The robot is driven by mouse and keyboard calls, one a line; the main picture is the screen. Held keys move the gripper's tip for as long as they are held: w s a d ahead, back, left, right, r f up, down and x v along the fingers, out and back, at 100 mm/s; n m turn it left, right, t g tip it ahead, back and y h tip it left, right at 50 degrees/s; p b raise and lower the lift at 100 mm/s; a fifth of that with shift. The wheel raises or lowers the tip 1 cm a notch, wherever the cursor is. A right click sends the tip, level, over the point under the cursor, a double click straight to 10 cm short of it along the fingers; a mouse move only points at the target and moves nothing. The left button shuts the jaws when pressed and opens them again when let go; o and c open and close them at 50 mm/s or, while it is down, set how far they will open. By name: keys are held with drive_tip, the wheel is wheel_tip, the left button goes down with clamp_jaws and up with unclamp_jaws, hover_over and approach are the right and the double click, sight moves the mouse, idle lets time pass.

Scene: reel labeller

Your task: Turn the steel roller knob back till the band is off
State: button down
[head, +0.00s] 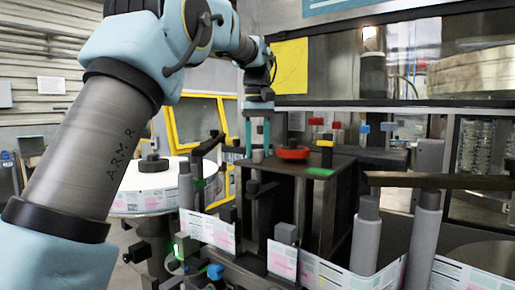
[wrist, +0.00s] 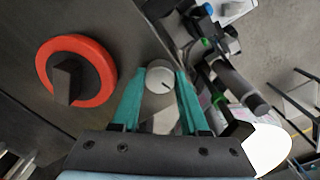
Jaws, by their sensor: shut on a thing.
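The steel roller knob (wrist: 159,78) is a small round pale-grey knob with a dark pointer line, on a dark metal panel top. In the head view the knob (head: 258,156) shows low between the finger ends. My gripper (wrist: 158,85) has its two teal fingers on either side of the knob, shut on it. My gripper also shows in the head view (head: 258,150), pointing down from the arm. The label band (head: 305,270) is a white strip with pink and teal prints, running past the rollers at the front. The pointer line points to lower right in the wrist view.
A red ring with a black knob (wrist: 72,70) is left of the steel knob. Grey rollers (head: 369,235) stand at front right, and a dark bar (head: 440,181) lies across there. A white label reel (head: 146,184) is at left. Dark posts (wrist: 235,80) crowd the panel's right edge.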

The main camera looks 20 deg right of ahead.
drive_tip(key=n, duration=1.3)
drive_tip(key=shift+f+n, duration=0.1)
drive_tip(key=shift+n, duration=0.2)
idle(0.4)
drive_tip(key=shift+c, duration=2.1)
unclamp_jaws()
wheel_tip(320, 180, up, 11)
